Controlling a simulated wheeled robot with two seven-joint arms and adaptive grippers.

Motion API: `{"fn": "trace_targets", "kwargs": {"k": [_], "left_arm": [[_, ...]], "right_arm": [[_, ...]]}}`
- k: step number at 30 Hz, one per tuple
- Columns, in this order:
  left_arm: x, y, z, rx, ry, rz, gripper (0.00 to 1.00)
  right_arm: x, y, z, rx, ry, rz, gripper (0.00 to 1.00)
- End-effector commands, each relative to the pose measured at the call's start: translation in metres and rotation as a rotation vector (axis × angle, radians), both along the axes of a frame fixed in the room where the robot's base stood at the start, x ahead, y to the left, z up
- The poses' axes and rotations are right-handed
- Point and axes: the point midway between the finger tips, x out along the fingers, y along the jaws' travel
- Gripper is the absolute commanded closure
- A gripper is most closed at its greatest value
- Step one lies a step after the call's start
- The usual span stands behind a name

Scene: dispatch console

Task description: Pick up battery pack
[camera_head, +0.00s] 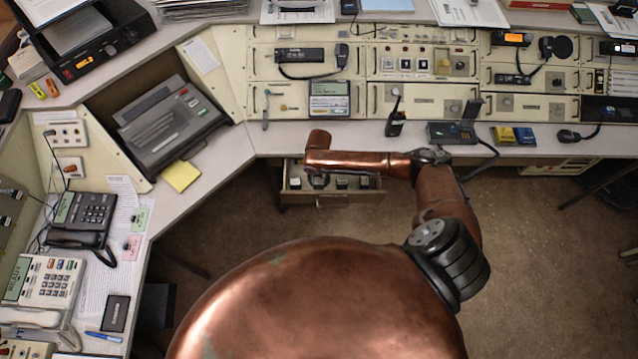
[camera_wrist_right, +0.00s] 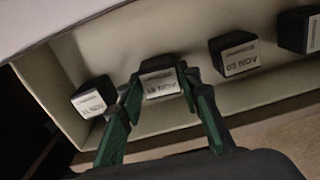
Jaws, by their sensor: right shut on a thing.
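Several dark battery packs with white date labels stand in an open drawer (camera_head: 335,198) under the console. The wrist view shows the same drawer (camera_wrist_right: 222,112) close up. One battery pack (camera_wrist_right: 161,86) stands between the green fingers of my right gripper (camera_wrist_right: 160,80), which is shut on it; its label is partly readable and ends in NOV. The pack still appears to be down in the drawer. In the head view my right gripper (camera_head: 318,180) is small and largely covered by my forearm. My left gripper is not in view.
Beside the held pack stand a pack to its left (camera_wrist_right: 90,98) and a 03 NOV pack to its right (camera_wrist_right: 235,55), with another (camera_wrist_right: 300,32) farther right. The drawer walls are close around them. The desk edge (camera_head: 450,151) lies above; floor is open in front.

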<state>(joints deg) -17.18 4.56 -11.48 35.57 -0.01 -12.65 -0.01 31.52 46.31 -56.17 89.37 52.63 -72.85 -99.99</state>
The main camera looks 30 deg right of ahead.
Motion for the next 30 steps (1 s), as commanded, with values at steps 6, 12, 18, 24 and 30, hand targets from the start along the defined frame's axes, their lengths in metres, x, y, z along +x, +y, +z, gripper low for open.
{"fn": "trace_targets", "kwargs": {"k": [6,12,18,24,30], "left_arm": [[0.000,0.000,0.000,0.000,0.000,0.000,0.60],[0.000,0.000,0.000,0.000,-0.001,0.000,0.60],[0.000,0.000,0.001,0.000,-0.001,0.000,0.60],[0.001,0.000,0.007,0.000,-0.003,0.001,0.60],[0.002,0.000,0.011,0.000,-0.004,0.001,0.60]], "right_arm": [[0.000,0.000,0.000,0.000,0.000,0.000,0.91],[0.000,0.000,0.000,0.000,-0.001,0.000,0.97],[0.001,-0.001,0.008,0.000,-0.002,0.000,0.97],[0.002,-0.001,0.044,-0.001,-0.004,0.001,0.97],[0.001,0.000,0.081,0.000,-0.003,0.000,0.97]]}}
